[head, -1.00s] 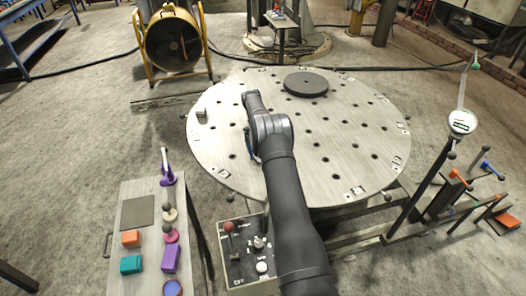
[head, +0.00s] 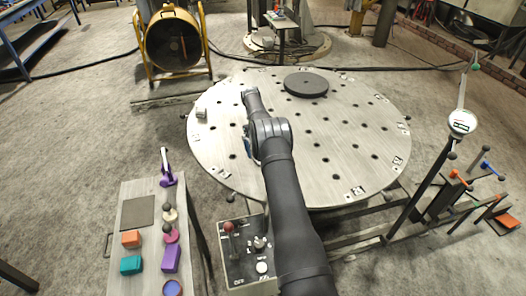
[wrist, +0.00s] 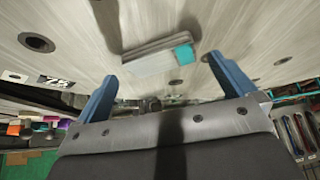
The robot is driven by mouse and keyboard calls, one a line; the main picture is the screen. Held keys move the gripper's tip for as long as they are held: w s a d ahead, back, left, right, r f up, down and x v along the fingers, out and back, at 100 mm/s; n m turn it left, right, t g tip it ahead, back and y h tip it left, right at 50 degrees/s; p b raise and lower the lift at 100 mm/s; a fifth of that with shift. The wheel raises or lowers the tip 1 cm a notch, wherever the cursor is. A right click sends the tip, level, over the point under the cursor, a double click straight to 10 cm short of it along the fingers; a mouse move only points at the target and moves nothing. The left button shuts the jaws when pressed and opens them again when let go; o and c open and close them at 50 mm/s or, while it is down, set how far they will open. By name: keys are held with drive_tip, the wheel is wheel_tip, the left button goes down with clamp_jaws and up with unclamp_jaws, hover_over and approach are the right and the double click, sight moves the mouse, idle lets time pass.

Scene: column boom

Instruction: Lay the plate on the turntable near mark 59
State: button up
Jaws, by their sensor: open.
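The turntable (head: 330,180) is a large round metal top with many holes and small number labels on its rim. Mark 59 cannot be read in the head view; one partly legible label (wrist: 55,81) shows in the wrist view. A small flat grey piece (head: 202,113) lies near the turntable's left rim. In the wrist view a pale grey piece (wrist: 150,58) with a teal end lies on the metal beyond my fingertips. I cannot tell whether it is the plate.
A dark round disc (head: 306,85) lies on the turntable's far side. A side table (head: 128,190) at left holds a dark square pad (head: 137,211), coloured blocks and knobbed pieces. A dial gauge stand (head: 462,122) rises at right. A control box (head: 247,262) stands in front.

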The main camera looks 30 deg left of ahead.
drive_tip(key=shift+v, duration=1.15)
drive_tip(key=shift+s, duration=0.1)
drive_tip(key=shift+x, duration=1.75)
wheel_tip(320, 180, up, 4)
drive_tip(key=shift+d+f, duration=0.1)
drive_tip(key=shift+f, duration=0.15)
drive_tip(key=shift+d+r, duration=0.2)
drive_tip(key=shift+d, duration=0.1)
drive_tip(key=shift+a+f, duration=0.1)
